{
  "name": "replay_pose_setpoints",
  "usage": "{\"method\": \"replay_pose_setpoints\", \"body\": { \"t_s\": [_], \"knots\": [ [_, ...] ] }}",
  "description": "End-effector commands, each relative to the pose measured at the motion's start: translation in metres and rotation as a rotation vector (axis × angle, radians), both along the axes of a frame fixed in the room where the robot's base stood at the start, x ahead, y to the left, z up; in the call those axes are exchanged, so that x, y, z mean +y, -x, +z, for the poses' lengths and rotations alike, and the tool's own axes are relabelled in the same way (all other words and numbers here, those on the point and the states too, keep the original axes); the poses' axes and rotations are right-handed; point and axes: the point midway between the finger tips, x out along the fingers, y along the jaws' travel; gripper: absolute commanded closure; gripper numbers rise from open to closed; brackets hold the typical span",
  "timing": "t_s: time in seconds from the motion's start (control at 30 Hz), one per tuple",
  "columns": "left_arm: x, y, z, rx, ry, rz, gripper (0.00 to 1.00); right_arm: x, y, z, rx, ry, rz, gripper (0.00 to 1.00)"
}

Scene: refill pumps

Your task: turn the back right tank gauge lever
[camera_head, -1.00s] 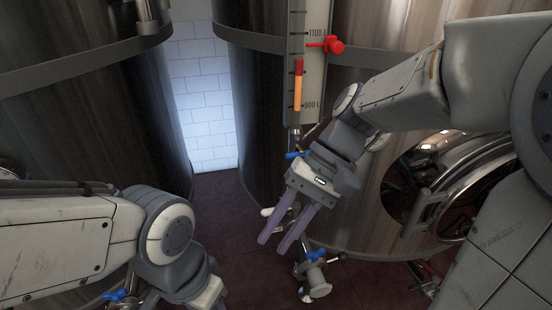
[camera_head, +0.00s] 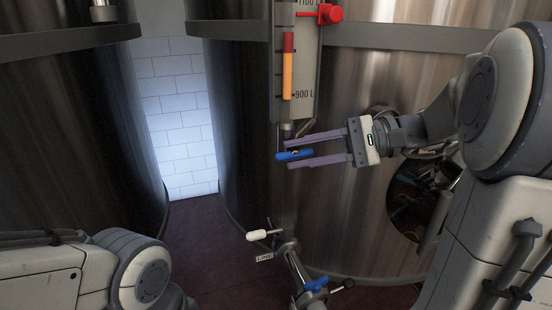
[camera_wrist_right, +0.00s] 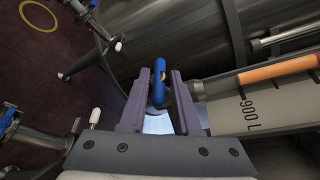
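The blue lever (camera_head: 294,156) sits at the foot of the tank gauge (camera_head: 305,105), lying roughly level. My right gripper (camera_head: 288,153) reaches in from the right with its two purple fingers open, one above and one below the lever.
Below stands an outlet pipe with a white-handled valve (camera_head: 258,235) and another blue handle (camera_head: 316,284). The steel tank wall (camera_head: 350,220) is close behind the gripper. A dark floor gap lies between the tanks.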

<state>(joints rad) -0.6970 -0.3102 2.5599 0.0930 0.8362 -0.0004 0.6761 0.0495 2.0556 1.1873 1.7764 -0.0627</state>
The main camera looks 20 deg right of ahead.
Motion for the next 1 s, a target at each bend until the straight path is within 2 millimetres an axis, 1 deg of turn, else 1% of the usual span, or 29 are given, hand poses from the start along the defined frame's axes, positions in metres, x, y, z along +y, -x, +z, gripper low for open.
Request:
{"method": "replay_pose_setpoints", "body": {
  "t_s": [0.03,0.1,0.3,0.4,0.63,0.67,0.7,0.73,1.0],
  "knots": [
    [0.0,0.0,0.0,0.0,0.0,0.0,0.5,0.01,-0.002,-0.002,0.001,0.0,0.006,0.69],
    [0.0,0.0,0.0,0.0,0.0,0.0,0.5,0.021,-0.005,-0.005,0.001,0.0,0.005,0.69],
    [0.0,0.0,-0.001,0.0,0.0,0.0,0.5,0.039,-0.012,-0.009,0.0,0.0,0.001,0.69],
    [0.0,0.0,-0.001,0.0,0.0,0.0,0.5,0.042,-0.013,-0.01,0.001,0.001,-0.001,0.69],
    [0.0,0.0,-0.001,0.0,0.0,0.0,0.5,0.043,-0.013,-0.01,0.001,0.001,-0.002,0.69],
    [0.0,0.0,-0.001,0.0,0.0,0.0,0.5,0.043,-0.013,-0.01,0.001,0.001,-0.002,0.73],
    [0.0,0.0,-0.001,0.0,0.0,0.0,0.5,0.043,-0.013,-0.01,0.001,0.001,-0.002,0.88],
    [0.0,0.0,-0.001,0.0,0.0,0.0,0.5,0.043,-0.013,-0.01,0.001,0.001,-0.002,1.0],
    [0.0,0.0,0.0,0.0,0.0,0.0,0.5,0.043,-0.013,-0.01,0.001,0.009,-0.001,1.0]
  ]
}}
